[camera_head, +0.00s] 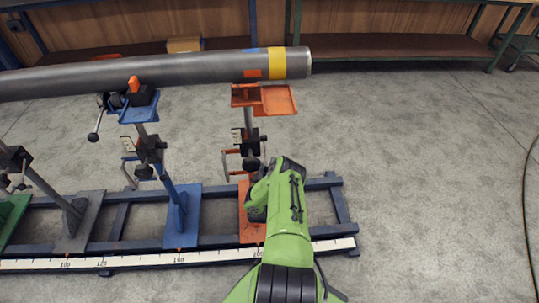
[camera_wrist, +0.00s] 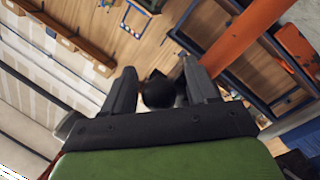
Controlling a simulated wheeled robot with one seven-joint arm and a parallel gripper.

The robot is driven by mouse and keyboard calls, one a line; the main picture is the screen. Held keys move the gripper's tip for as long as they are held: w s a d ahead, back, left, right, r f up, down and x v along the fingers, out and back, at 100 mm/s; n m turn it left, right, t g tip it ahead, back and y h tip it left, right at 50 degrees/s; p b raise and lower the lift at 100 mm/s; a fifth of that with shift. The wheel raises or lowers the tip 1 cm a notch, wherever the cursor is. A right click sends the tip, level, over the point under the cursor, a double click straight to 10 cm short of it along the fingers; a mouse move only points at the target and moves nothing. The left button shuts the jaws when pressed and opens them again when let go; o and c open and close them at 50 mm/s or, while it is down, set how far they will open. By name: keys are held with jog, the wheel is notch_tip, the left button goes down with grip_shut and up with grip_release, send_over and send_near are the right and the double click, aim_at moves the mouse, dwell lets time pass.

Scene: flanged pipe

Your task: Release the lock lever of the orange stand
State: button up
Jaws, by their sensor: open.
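The orange stand (camera_head: 275,98) is at the right end of the row in the head view, with its top plate under the pipe's end. A dark clamp with a black round knob (camera_head: 251,164) sits partway up its post, and a thin crank handle (camera_head: 226,165) hangs on its left. In the wrist view my gripper (camera_wrist: 160,82) is open, one finger on each side of a black round knob (camera_wrist: 158,92), probably the lock lever's end. I cannot tell whether the fingers touch it. The rest of the lever is hidden, and in the head view my arm hides the fingertips.
The grey pipe (camera_head: 180,70) with a yellow band (camera_head: 277,63) lies across the stands. A blue stand (camera_head: 182,215) is close on the left. All stand on a dark blue frame with a white scale (camera_head: 180,258). The floor (camera_head: 420,180) at right is clear.

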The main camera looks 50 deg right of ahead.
grip_shut()
dwell(0.4)
jog(key=shift+r, duration=0.15)
jog(key=shift+r+p, duration=0.55)
jog(key=shift+p, duration=0.4)
jog(key=shift+s+a+r, duration=0.15)
jog(key=shift+r, duration=0.1)
jog(key=shift+f, duration=0.1)
grip_release()
jog(key=shift+f, duration=0.1)
